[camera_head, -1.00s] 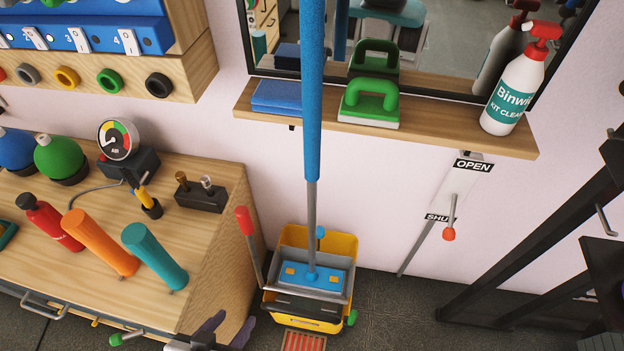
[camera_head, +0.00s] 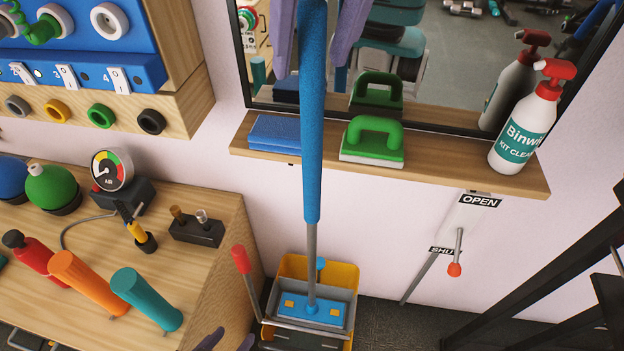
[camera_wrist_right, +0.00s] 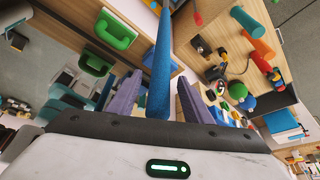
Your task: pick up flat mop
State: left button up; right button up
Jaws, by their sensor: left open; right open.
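The flat mop stands upright with its head (camera_head: 310,308) in the yellow bucket (camera_head: 345,275). Its thick blue handle (camera_head: 312,130) rises past the top of the head view and also shows in the right wrist view (camera_wrist_right: 160,50). My right gripper (camera_head: 314,68) is open at the top of the head view, one purple finger on each side of the handle. In the right wrist view (camera_wrist_right: 159,77) the handle runs between the open fingers, with gaps on both sides. My left gripper (camera_head: 228,342) shows only its fingertips at the bottom edge, left of the bucket.
A shelf (camera_head: 480,178) behind the handle carries a blue sponge (camera_head: 275,133), a green-handled scrubber (camera_head: 372,143) and a spray bottle (camera_head: 524,120). A wooden bench (camera_head: 215,255) with bottles and a gauge stands left. A red-tipped lever (camera_head: 241,260) rises beside the bucket.

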jog(key=shift+w+f, duration=0.2)
jog(key=shift+f, duration=0.3)
jog(key=shift+a, duration=0.1)
grip_shut()
jog(key=shift+r, duration=0.15)
dwell(0.9)
